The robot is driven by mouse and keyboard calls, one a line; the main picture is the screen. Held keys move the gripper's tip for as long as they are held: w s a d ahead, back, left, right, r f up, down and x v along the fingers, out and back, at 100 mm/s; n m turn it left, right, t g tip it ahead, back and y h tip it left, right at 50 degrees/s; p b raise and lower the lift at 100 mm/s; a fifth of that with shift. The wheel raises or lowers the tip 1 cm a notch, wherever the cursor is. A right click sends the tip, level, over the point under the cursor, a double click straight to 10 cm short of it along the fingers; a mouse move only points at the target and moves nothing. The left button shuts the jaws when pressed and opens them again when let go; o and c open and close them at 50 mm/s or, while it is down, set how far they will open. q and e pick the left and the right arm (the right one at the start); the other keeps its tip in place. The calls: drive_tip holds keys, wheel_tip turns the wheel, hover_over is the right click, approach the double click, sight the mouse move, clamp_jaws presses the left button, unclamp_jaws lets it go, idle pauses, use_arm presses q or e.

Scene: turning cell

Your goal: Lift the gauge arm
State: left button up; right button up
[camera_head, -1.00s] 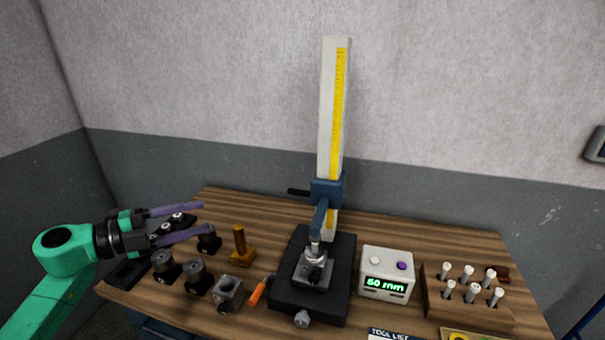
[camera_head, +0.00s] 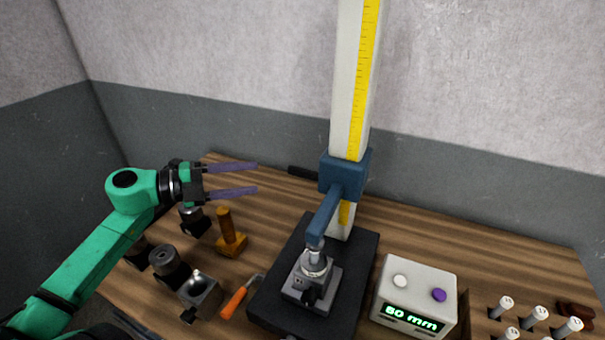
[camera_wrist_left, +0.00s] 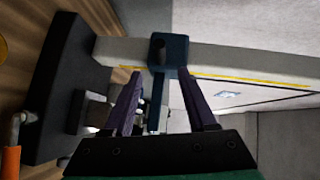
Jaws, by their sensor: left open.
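The gauge arm (camera_head: 325,212) is a blue bar on a blue slider block (camera_head: 345,174), on a tall white column with a yellow scale (camera_head: 352,100). A black handle (camera_head: 302,172) sticks out from the slider's left. The arm's tip is low, at the top of a grey metal piece (camera_head: 312,278) on the black base (camera_head: 362,262); contact is unclear. My left gripper (camera_head: 256,178) is open and empty, left of the handle and apart from it. In the left wrist view the slider (camera_wrist_left: 170,52) shows ahead, between the purple fingers (camera_wrist_left: 160,92). My right gripper is not in view.
Left of the base are an orange-handled tool (camera_head: 234,302), a brass stamp-like piece (camera_head: 230,240) and several dark tool blocks (camera_head: 170,265).

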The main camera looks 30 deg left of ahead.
sight(295, 172)
use_arm(q)
drive_tip(key=p+x, duration=0.1)
drive_tip(key=x, duration=0.4)
drive_tip(key=p+x, duration=0.2)
drive_tip(key=x, duration=0.4)
drive_tip(key=shift+w+d+r, duration=0.15)
drive_tip(key=shift+w+r, duration=0.05)
drive_tip(key=shift+w, duration=0.1)
drive_tip(key=shift+w+d+f, duration=0.25)
drive_tip(key=shift+w+d, duration=0.1)
drive_tip(key=shift+d, duration=0.05)
clamp_jaws()
